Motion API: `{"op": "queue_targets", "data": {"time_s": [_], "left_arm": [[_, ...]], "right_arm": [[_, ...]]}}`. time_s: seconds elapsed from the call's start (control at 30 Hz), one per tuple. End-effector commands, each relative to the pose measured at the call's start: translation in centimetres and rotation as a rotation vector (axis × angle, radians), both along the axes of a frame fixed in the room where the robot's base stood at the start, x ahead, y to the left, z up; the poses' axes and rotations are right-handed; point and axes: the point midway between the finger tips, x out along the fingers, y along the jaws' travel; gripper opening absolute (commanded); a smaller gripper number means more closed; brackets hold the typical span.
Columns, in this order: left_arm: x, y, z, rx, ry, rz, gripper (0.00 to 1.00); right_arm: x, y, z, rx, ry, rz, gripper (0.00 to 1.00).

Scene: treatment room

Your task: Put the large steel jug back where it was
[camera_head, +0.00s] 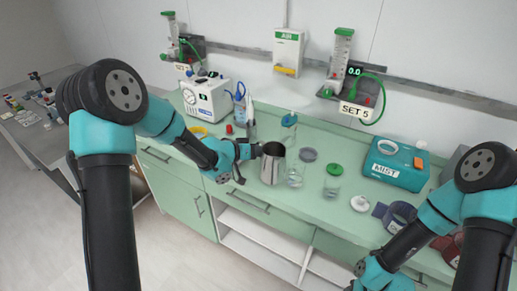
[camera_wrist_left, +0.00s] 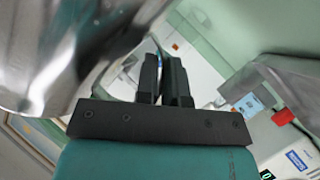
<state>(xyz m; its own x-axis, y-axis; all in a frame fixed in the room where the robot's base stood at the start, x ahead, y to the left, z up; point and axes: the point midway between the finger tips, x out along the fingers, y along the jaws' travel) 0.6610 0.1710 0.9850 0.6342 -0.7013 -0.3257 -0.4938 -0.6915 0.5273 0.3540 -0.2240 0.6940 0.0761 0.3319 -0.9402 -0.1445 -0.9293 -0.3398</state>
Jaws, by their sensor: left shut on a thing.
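The large steel jug (camera_head: 271,168) is upright at the front part of the green counter. I cannot tell whether its base touches the counter. My left gripper (camera_head: 256,150) reaches it from the left and is shut on it, at its left side near the rim. In the left wrist view the jug's shiny wall (camera_wrist_left: 40,50) fills the upper left, beside the closed fingers (camera_wrist_left: 165,78). The exact grip spot is hard to make out.
A glass beaker (camera_head: 295,174) stands close to the jug's right, with a grey round lid (camera_head: 308,154) behind. A green-capped jar (camera_head: 333,180) and a MIST box (camera_head: 396,165) are further right. The counter's front edge (camera_head: 240,190) is near the jug.

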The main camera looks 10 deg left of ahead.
Motion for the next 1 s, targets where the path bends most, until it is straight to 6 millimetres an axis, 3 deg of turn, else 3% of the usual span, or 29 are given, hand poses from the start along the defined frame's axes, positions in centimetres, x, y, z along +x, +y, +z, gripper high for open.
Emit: {"op": "queue_targets", "data": {"time_s": [0.2,0.33,0.87,1.0], "left_arm": [[4.2,1.1,-0.4,-0.001,-0.003,0.001,0.0],[5.8,1.5,-0.5,0.0,-0.002,0.001,0.0],[7.2,1.9,-0.7,-0.001,0.0,0.002,0.0],[7.0,1.8,-2.7,-0.003,0.003,0.0,0.0]], "right_arm": [[0.0,0.0,0.0,0.0,0.0,0.0,0.43],[0.0,0.0,0.0,0.0,0.0,0.0,0.43],[0.0,0.0,0.0,0.0,0.0,0.0,0.43],[0.0,0.0,0.0,0.0,0.0,0.0,0.43]]}}
